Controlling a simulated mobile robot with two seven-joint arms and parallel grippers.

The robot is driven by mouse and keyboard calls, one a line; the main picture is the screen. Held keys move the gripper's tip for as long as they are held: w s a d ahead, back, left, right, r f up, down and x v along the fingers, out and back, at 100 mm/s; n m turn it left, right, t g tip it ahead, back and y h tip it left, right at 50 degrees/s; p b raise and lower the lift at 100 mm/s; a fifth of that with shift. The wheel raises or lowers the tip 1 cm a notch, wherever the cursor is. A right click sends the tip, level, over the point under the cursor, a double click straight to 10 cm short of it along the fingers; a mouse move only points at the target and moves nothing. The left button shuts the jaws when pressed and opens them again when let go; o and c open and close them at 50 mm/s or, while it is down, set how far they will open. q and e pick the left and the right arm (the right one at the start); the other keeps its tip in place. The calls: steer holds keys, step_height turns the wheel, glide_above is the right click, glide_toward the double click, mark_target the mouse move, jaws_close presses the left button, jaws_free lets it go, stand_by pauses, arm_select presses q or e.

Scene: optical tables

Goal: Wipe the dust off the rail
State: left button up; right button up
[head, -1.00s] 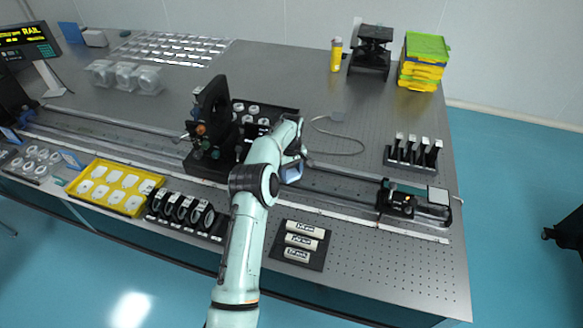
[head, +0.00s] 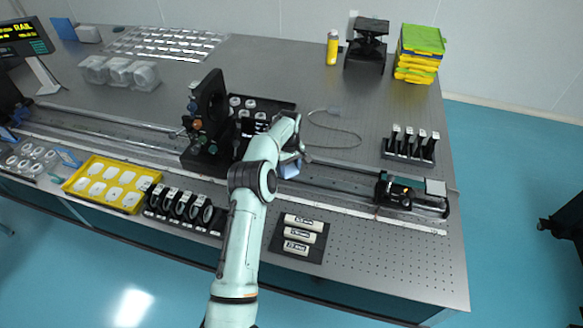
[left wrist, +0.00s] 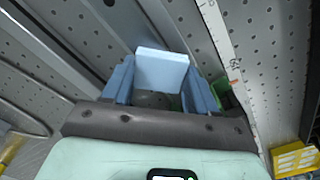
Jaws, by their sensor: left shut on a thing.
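The rail (head: 335,178) is a long dark metal track running along the table from the far left to the right. My left gripper (head: 289,167) is over its middle stretch, just right of the black upright mount. It is shut on a light blue pad (left wrist: 162,70); the left wrist view shows the pad between blue fingers (left wrist: 160,92). The pad is low at the rail, but I cannot tell whether it touches. The rail also shows in the left wrist view (left wrist: 178,28). No dust can be made out at this size. My right gripper is out of view.
A black mount (head: 207,115) with knobs stands on the rail left of my gripper. A black carriage (head: 398,190) sits at the rail's right end. In front are a yellow tray (head: 75,186), ring holders (head: 183,209) and a dark plate with white cylinders (head: 300,238).

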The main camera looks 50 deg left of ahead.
arm_select(q)
step_height(320, 180, up, 4)
steer(key=shift+s+a+f+p, duration=0.1)
steer(key=shift+f+p, duration=0.15)
steer(key=shift+p, duration=0.35)
steer(key=shift+r, duration=0.6)
step_height(320, 180, up, 2)
steer(key=shift+s+r, duration=0.1)
steer(key=shift+r, duration=0.55)
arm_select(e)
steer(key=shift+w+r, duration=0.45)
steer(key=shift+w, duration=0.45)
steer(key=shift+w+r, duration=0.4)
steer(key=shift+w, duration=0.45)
